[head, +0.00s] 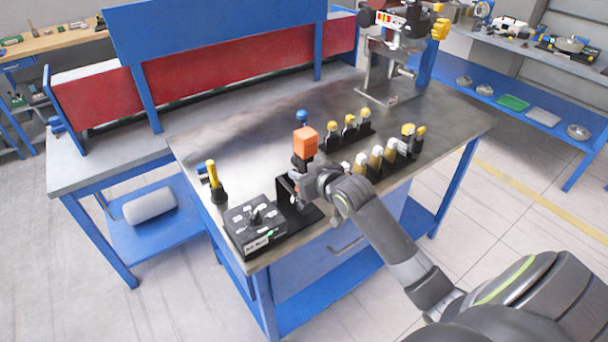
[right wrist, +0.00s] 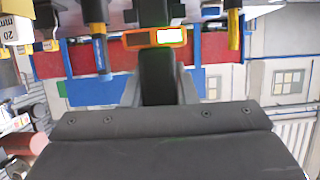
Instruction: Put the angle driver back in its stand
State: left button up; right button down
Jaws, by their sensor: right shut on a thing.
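The angle driver (head: 305,142) has an orange block on top and a dark body, and stands roughly upright. My right gripper (head: 308,186) is shut on it, low on its body. In the right wrist view the driver's black body (right wrist: 156,78) is between the fingers, with an orange part and a bright green-white display above it. The black stand (head: 287,193), an upright bracket on a flat base plate, is directly beside and below the driver. My gripper hides where they meet, so I cannot tell whether the driver touches the stand or is seated. My left gripper is not in view.
A black dial box (head: 253,228) sits left of the stand at the table's front edge. A yellow-handled tool (head: 213,178) stands behind it. Racks of yellow-topped tools (head: 384,158) are to the right. The steel tabletop (head: 235,140) is clear at the back left.

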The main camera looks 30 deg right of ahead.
jog(key=shift+w+a+r, duration=0.1)
jog(key=shift+w+r, duration=0.05)
jog(key=shift+w, duration=0.8)
jog(key=shift+w+a+r, duration=0.1)
jog(key=shift+w, duration=0.85)
dwell(0.4)
jog(key=shift+f+b, duration=0.3)
jog(key=shift+f, duration=0.55)
dwell(1.2)
jog(key=c, duration=1.1)
grip_release()
jog(key=shift+s, duration=0.15)
jog(key=b+v, duration=0.1)
jog(key=v, duration=1.6)
jog(key=shift+s, duration=0.2)
